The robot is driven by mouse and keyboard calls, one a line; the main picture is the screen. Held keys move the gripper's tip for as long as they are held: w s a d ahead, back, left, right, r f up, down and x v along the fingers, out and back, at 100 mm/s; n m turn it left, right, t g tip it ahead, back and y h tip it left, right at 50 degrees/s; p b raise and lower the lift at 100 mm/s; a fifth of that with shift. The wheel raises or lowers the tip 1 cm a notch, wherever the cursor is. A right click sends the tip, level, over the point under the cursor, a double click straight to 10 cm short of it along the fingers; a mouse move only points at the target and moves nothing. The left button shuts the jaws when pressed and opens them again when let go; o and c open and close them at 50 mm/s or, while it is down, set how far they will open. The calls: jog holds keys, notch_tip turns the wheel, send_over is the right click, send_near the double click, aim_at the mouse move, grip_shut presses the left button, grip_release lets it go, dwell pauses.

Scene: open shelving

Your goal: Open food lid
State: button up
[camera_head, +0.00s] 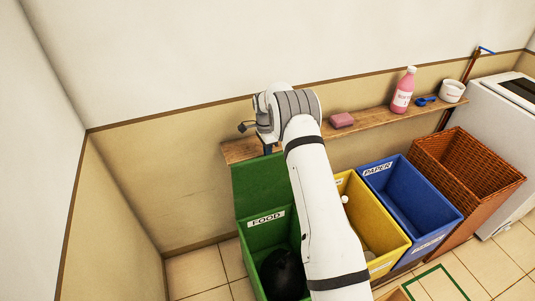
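The green food bin (246,252) stands at the lower left of the row, with a white FOOD label inside its back. Its green lid (258,187) is raised and stands upright behind the opening, so the bin's inside shows. A black rounded thing (283,274) lies in the bin. My gripper (268,147) is at the top edge of the lid, in front of the shelf. My arm hides most of it, and I cannot tell whether it touches the lid or is open or shut.
A wooden shelf (370,117) on the wall holds a pink bottle (403,91), a pink block (342,120), a blue item (426,101) and a white tub (452,90). Yellow (384,229) and blue (410,200) bins and a wicker basket (468,165) stand to the right.

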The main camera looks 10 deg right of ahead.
jog(key=o, duration=0.4)
jog(key=shift+c, duration=0.2)
notch_tip(320, 180, up, 8)
jog(key=w+b, duration=0.1)
jog(key=shift+a, duration=0.15)
jog(key=shift+f, duration=0.1)
